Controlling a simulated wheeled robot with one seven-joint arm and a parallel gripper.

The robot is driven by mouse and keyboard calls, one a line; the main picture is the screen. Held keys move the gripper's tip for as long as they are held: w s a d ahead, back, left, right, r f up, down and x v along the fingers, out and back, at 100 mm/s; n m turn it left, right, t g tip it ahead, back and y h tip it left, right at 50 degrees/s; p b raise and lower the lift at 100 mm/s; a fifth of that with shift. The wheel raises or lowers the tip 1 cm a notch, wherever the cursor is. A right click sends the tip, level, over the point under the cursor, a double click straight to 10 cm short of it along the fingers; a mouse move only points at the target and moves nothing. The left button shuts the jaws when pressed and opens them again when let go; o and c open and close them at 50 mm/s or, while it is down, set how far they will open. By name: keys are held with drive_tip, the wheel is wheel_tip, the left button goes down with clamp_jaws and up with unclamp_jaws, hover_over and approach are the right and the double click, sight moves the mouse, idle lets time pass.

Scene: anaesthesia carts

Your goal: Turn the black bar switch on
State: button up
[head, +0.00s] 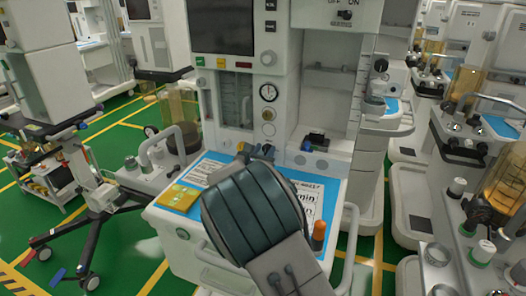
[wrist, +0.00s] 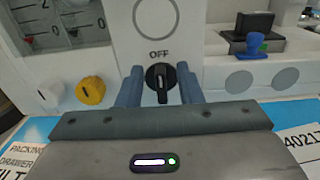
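The black bar switch (wrist: 160,78) is on the white front panel in the wrist view, with its bar upright beneath the printed word OFF. My gripper (wrist: 160,92) is open, with one blue-grey finger on each side of the switch. Gaps show between the fingers and the switch, and I cannot see contact. In the head view my gripper (head: 260,152) is at the machine's lower panel, and my wrist hides most of the switch area. Another small black switch (head: 345,15), with OFF and ON printed above it, is higher on the machine.
A yellow knob (wrist: 90,91) and a white knob (wrist: 52,92) are left of my fingers. A blue knob (wrist: 256,42) sits to the right. Below is a worktop with papers, a yellow pad (head: 179,197) and an orange-capped bottle (head: 319,235).

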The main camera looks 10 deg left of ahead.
clamp_jaws()
drive_tip(key=b, duration=0.1)
drive_tip(key=m+b, duration=0.1)
drive_tip(key=b, duration=0.1)
drive_tip(key=shift+d+f+m, duration=0.15)
drive_tip(key=shift+f+m, duration=0.1)
drive_tip(key=shift+m, duration=0.05)
drive_tip(key=m+b, duration=0.1)
drive_tip(key=b, duration=0.2)
drive_tip(key=m+b, duration=0.2)
drive_tip(key=b, duration=0.1)
drive_tip(key=shift+d+f, duration=0.2)
drive_tip(key=shift+d, duration=0.05)
drive_tip(key=m+b, duration=0.3)
drive_tip(key=b, duration=0.2)
drive_tip(key=shift+s+d+b, duration=0.1)
drive_tip(key=shift+d+b, duration=0.1)
drive_tip(key=shift+b, duration=0.15)
drive_tip(key=shift+r+m+b, duration=0.1)
drive_tip(key=shift+m+b, duration=0.5)
drive_tip(key=shift+b, duration=0.15)
drive_tip(key=shift+r, duration=0.1)
